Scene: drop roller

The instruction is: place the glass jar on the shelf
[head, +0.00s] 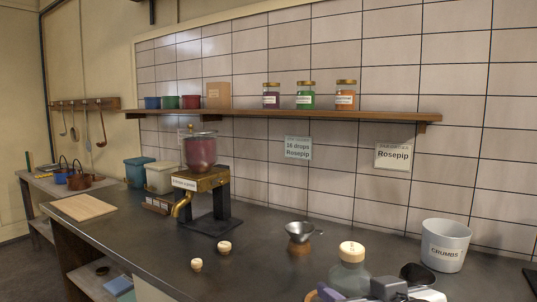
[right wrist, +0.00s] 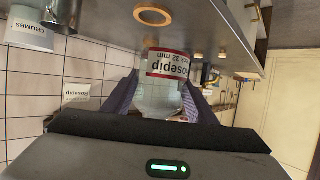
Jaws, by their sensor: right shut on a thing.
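The glass jar (head: 348,278), clear with a pale round lid, is at the bottom of the head view. Its white and red label reading Rosepip shows upside down in the right wrist view (right wrist: 166,68). My right gripper (right wrist: 162,98) is shut on the jar, with a purple-grey finger on each side of its body. The wooden shelf (head: 390,115) runs along the tiled wall, above and behind the jar. My left gripper is not in view.
Three labelled jars, purple (head: 271,97), green (head: 305,97) and orange (head: 345,97), stand on the shelf; its right end is bare. Coloured cups (head: 171,102) stand left. On the counter are a brass dispenser (head: 205,182), a metal funnel (head: 299,235) and a Crumbs bin (head: 446,245).

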